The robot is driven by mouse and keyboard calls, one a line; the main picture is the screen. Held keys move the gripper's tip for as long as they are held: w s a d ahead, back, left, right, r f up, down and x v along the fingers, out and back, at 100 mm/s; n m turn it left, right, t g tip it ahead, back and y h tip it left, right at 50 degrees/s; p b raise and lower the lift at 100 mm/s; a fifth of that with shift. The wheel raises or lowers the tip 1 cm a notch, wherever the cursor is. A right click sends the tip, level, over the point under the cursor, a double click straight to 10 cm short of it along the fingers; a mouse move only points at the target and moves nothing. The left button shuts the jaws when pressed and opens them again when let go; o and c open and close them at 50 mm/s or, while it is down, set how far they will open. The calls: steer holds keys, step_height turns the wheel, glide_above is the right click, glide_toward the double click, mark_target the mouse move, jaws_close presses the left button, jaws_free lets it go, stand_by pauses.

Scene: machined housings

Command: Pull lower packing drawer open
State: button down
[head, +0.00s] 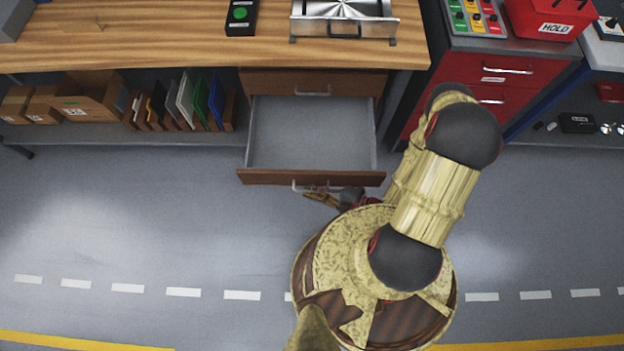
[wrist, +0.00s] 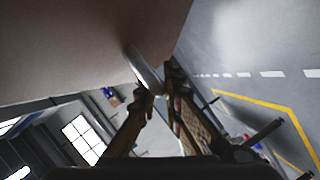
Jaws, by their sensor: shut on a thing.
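The lower packing drawer (head: 310,178) hangs under the wooden bench and stands well open, with its bare grey inside showing. Its brown front carries a metal bar handle (head: 308,187). My gripper (head: 325,190) is at this handle, partly hidden by my arm in the head view. In the wrist view my gripper (wrist: 158,90) is shut on the pale handle (wrist: 145,72), with one finger on each side of it. The drawer front (wrist: 80,50) fills the upper left there. The upper drawer (head: 313,83) is closed.
The wooden bench top (head: 150,35) runs along the back, with boxes and folders on the shelf (head: 75,130) below left. A red drawer cabinet (head: 505,75) stands at the right, beyond my arm. The grey floor (head: 130,215) at left is clear.

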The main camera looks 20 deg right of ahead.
steer(key=c, duration=2)
jaws_free()
steer(key=shift+o, duration=0.4)
steer(key=shift+d, duration=0.1)
steer(key=shift+v, duration=0.95)
steer(key=v, duration=1)
